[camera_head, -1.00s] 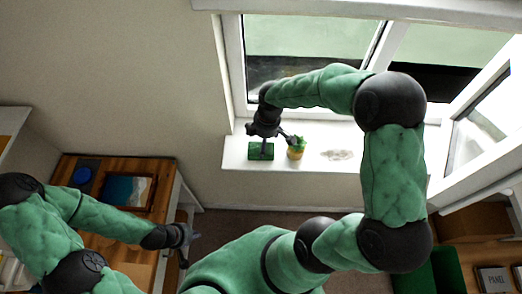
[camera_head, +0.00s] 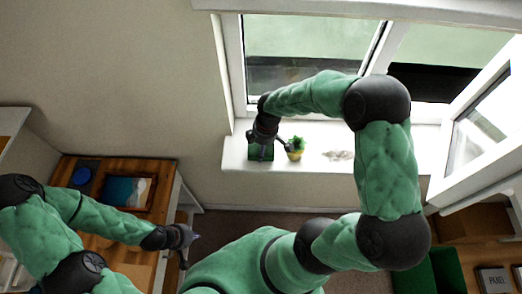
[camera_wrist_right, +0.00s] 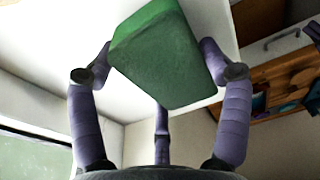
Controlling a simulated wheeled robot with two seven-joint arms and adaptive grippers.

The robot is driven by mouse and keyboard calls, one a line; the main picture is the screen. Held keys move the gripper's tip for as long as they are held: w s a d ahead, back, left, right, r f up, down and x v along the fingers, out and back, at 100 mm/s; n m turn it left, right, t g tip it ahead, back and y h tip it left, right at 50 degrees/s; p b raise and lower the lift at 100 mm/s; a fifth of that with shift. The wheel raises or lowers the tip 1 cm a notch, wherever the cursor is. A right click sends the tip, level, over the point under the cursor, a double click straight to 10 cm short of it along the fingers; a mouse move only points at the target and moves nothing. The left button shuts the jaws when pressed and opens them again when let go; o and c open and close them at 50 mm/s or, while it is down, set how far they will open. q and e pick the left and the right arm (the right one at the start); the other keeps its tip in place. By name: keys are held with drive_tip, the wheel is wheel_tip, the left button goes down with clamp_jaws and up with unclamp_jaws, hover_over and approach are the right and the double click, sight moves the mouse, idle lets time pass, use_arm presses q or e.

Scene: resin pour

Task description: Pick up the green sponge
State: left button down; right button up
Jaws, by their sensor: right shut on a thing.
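The green sponge (camera_head: 256,154) is a block at the left end of the white windowsill in the head view, partly covered by my right gripper (camera_head: 265,142). In the right wrist view the sponge (camera_wrist_right: 165,60) fills the space between the purple-grey fingers of my right gripper (camera_wrist_right: 160,75). The fingers are shut on its sides. I cannot tell whether the sponge is clear of the sill. My left gripper (camera_head: 186,238) is empty beside the wooden desk at lower left; its fingers look spread, though small.
A small potted plant (camera_head: 296,148) stands just right of the sponge on the windowsill (camera_head: 390,165). A pale flat object (camera_head: 338,155) lies farther right. The open window sash (camera_head: 485,120) juts in at right. The wooden desk (camera_head: 115,250) is at lower left.

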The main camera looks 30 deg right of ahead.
drive_tip(key=shift+r, duration=0.55)
wheel_tip(320, 180, up, 3)
drive_tip(key=shift+s+f, duration=0.1)
drive_tip(key=shift+s, duration=0.05)
drive_tip(key=s+r, duration=0.3)
drive_tip(key=s, duration=0.1)
drive_tip(key=s+r, duration=0.3)
drive_tip(key=s, duration=0.2)
drive_tip(key=s+r+p, duration=0.1)
drive_tip(key=s+r, duration=0.2)
drive_tip(key=s, duration=0.1)
drive_tip(key=shift+s+a, duration=0.25)
drive_tip(key=shift+s, duration=0.1)
drive_tip(key=shift+c, duration=0.3)
